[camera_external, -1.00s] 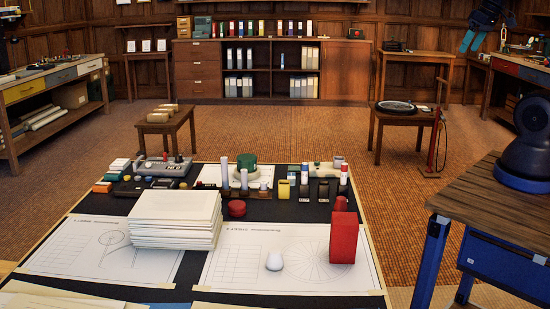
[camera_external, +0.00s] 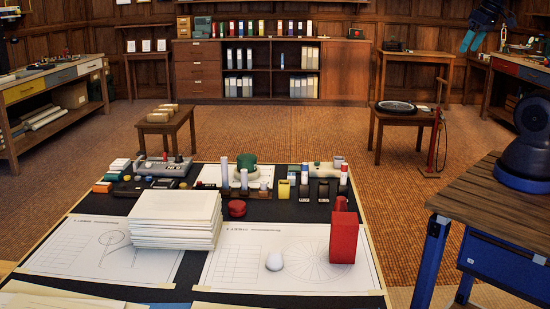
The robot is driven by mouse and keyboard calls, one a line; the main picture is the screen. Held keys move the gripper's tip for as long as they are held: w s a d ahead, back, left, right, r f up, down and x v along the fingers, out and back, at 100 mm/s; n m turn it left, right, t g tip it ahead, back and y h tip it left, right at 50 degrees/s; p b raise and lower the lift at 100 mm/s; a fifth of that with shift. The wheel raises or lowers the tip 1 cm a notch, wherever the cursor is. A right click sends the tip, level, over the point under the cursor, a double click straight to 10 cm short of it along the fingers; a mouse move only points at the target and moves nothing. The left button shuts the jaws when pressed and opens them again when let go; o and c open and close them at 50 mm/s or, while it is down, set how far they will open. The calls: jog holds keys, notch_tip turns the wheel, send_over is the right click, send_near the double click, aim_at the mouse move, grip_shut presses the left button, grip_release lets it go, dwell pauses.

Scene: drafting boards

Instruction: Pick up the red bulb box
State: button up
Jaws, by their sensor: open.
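The red bulb box (camera_external: 344,241) is a tall red box standing upright at the front right of the drafting board, on a white drawing sheet (camera_external: 235,273). A white bulb-shaped object (camera_external: 275,261) sits to its left, apart from it. My gripper (camera_external: 470,43), with blue fingers, hangs high at the top right, far from the box. It is open, with nothing seen between its fingers. The box's far side is hidden.
A stack of white paper (camera_external: 175,220) stands left of the box. Behind it are a round red container (camera_external: 237,208), a small red object (camera_external: 340,203) and a row of small bottles and boxes. A wooden-topped blue table (camera_external: 500,210) stands at right.

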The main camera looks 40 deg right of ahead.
jog(key=w+a+f+n+g, duration=0.1)
jog(key=w+a+f+n, duration=0.1)
jog(key=w+a, duration=0.5)
jog(key=w+a+f+n+g+y, duration=0.1)
jog(key=w+a+f, duration=0.2)
jog(key=a, duration=0.9)
jog(key=w+a+f+n+g, duration=0.1)
jog(key=w+a+f+n, duration=0.1)
jog(key=w+a, duration=0.5)
jog(key=n+g+h, duration=0.1)
jog(key=n+g, duration=0.1)
jog(key=n, duration=0.2)
send_near(344, 230)
jog(key=shift+w+d+f, duration=0.25)
jog(key=shift+w+d, duration=0.1)
jog(key=shift+d, duration=0.25)
jog(key=shift+w+d+f, duration=0.25)
jog(key=shift+w+d, duration=0.15)
jog(key=shift+d, duration=0.15)
jog(key=shift+s+a+f, duration=0.1)
jog(key=shift+s+f, duration=0.05)
jog(key=shift+f, duration=0.4)
jog(key=f, duration=1)
jog(key=shift+d, duration=0.2)
